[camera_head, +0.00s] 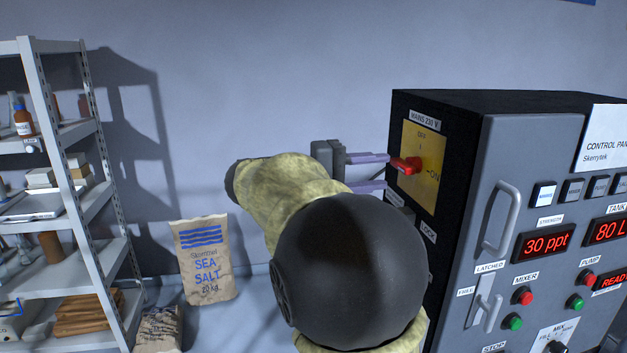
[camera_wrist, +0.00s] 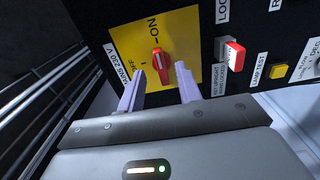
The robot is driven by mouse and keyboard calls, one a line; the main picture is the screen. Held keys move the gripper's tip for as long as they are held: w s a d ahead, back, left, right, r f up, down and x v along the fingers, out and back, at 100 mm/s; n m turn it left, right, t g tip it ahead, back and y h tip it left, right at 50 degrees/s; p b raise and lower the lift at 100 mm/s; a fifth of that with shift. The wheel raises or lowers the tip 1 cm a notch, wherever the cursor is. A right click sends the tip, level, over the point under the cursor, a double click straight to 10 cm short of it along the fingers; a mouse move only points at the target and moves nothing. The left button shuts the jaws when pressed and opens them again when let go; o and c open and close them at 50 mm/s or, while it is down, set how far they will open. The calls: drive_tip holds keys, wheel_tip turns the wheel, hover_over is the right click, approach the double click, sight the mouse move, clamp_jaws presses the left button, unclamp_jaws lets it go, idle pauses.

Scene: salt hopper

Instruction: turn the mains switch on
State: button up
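The mains switch is a red handle (camera_head: 405,165) on a yellow plate (camera_head: 411,186) on the cabinet's left side, under a MAINS 230 V label. OFF is marked at the plate's top and ON at its right. The wrist view shows the red handle (camera_wrist: 160,62) lying lengthwise towards the ON mark, though its exact setting is hard to tell. My gripper (camera_head: 387,171) is open, its pale purple fingers pointing at the plate. In the wrist view, the fingertips of my gripper (camera_wrist: 160,70) stand apart on either side of the handle, with gaps; I cannot tell their depth.
The cabinet (camera_head: 533,140) has displays, buttons and a door handle (camera_head: 500,217) on its front. Beside the plate are a red-and-white switch (camera_wrist: 234,56) and a yellow lamp-test button (camera_wrist: 278,71). A shelf rack (camera_head: 75,190) and a salt sack (camera_head: 205,260) stand left.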

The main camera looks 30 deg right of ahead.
drive_tip(key=v, duration=1.1)
drive_tip(key=shift+b, duration=0.35)
drive_tip(key=shift+w+a, duration=0.1)
drive_tip(key=shift+w, duration=0.05)
wheel_tip(320, 180, down, 19)
drive_tip(key=s+d+n+t+y+p, duration=0.2)
drive_tip(key=n+t+y+p, duration=0.15)
drive_tip(key=n+y, duration=0.35)
drive_tip(key=s+a+f+m+t+y+p, duration=0.3)
drive_tip(key=s+a+f+y, duration=0.4)
drive_tip(key=a+f+y, duration=0.3)
drive_tip(key=shift+s+f+m+y+p, duration=0.3)
drive_tip(key=shift+s+f+m+p, duration=0.15)
drive_tip(key=shift+m+p, duration=0.15)
